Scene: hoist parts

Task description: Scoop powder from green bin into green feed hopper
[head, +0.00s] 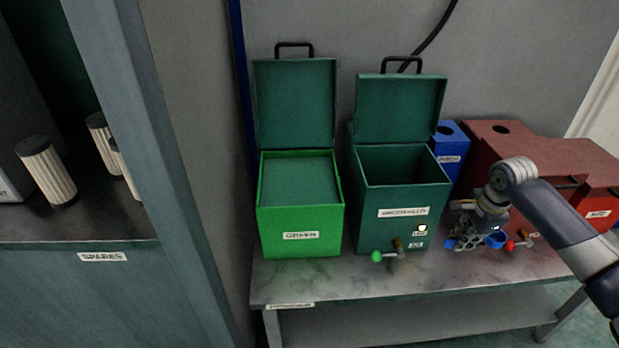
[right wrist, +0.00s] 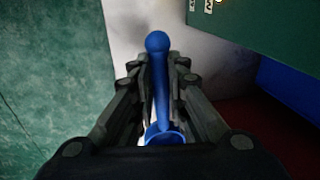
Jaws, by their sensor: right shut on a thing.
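The bright green bin (head: 301,228) stands at the left of the bench with its lid raised. A flat dark green fill, seemingly the powder (head: 300,180), lies high inside it. The darker green feed hopper (head: 402,207) stands to its right, lid raised, its inside dark and its floor hidden. My right gripper (head: 468,238) is right of the hopper's front, shut on a blue scoop (head: 496,240). In the right wrist view the scoop's handle (right wrist: 158,85) lies between the fingers, with a ball end ahead and the cup nearer the camera. The cup's contents cannot be made out. My left gripper is not in view.
A green-knobbed crank (head: 377,256) sticks out from the hopper's front. A blue box (head: 449,146) and dark red boxes (head: 530,160) stand to the right, with a red-knobbed crank (head: 510,245). The bench's front strip (head: 340,280) is clear. A grey cabinet post (head: 150,150) stands at left.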

